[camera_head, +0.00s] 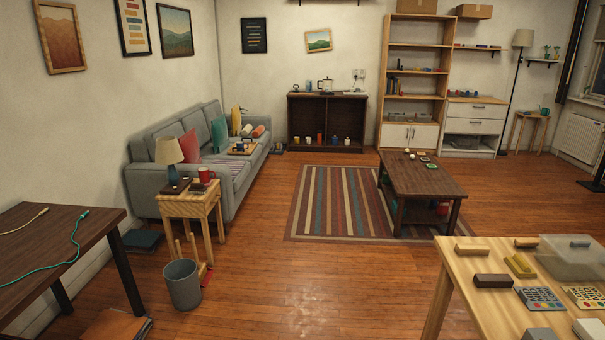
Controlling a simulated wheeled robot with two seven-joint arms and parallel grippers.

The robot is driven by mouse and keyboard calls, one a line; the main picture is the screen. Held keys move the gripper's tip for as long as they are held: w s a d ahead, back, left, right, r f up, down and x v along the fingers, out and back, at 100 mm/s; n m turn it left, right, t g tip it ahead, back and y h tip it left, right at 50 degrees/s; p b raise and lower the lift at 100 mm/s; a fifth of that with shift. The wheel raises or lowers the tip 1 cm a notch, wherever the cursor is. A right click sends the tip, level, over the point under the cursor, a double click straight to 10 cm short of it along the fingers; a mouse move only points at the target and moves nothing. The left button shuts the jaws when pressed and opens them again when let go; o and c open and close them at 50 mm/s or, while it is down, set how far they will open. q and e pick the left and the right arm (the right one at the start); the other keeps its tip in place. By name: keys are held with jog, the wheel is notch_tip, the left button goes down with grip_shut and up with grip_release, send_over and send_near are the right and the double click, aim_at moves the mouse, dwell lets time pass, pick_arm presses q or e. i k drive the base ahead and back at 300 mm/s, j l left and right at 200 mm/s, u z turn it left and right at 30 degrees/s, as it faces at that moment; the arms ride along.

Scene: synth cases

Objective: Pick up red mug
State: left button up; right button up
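A red mug (204,175) stands upright on the light wooden side table (206,205), beside the arm of the grey sofa. A small lamp (169,160) with a beige shade and blue base stands to its left on the same table. A dark flat item (176,187) lies at the lamp's foot, and another small dark item lies in front of the mug. Neither of my grippers is in view.
A grey bin (182,284) stands on the floor in front of the side table. A dark table (50,240) with cables is at the left, a light table (465,280) at the right front. The wooden floor (300,280) between is clear.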

aim_at(204, 176)
jog(key=i+u, duration=0.1)
jog(key=i, duration=0.6)
jog(key=i+l+u, duration=0.1)
jog(key=i, duration=0.6)
jog(key=i+l+u, duration=0.1)
jog(key=i, duration=0.6)
jog(key=i+l+u, duration=0.1)
jog(key=i+u, duration=0.2)
jog(key=i, duration=1.9)
